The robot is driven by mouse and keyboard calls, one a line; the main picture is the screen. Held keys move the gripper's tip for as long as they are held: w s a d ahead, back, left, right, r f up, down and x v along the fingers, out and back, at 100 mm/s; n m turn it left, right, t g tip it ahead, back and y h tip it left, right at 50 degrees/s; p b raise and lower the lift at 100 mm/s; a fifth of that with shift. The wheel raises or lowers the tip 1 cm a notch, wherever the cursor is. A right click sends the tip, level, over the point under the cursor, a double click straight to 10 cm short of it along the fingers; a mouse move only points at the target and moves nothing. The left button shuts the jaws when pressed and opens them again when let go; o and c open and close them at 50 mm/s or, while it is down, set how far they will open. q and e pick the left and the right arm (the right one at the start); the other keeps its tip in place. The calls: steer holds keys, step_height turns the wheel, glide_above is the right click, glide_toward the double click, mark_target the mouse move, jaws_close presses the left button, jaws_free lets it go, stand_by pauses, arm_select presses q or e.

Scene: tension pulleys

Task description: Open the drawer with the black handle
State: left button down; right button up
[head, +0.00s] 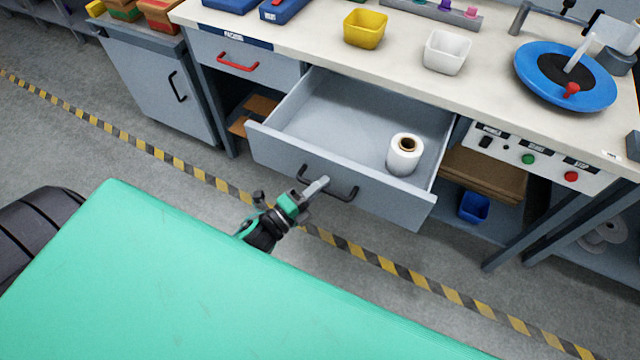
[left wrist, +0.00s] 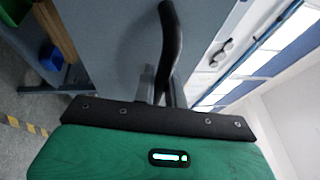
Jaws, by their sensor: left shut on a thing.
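The drawer (head: 290,160) with the black handle (head: 345,192) stands well out from the workbench in the head view. A white roll (head: 403,157) stands upright inside it, toward the right. My left gripper (head: 318,187) is at the left part of the black handle, shut on it. In the left wrist view the black handle (left wrist: 170,40) runs down to my gripper fingers (left wrist: 160,85), in front of the grey drawer front (left wrist: 115,50). The exact contact is partly hidden by the gripper body. My right gripper is not in view.
A closed drawer with a red handle (head: 238,62) is left of the open one. The bench top holds a yellow bin (head: 365,28), a white bin (head: 447,52) and a blue turntable (head: 590,92). A cabinet (head: 150,80) stands at left. A striped floor line (head: 180,165) passes below.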

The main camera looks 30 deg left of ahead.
arm_select(q)
steer(key=c, duration=1.5)
jaws_free()
steer(key=shift+o, duration=0.2)
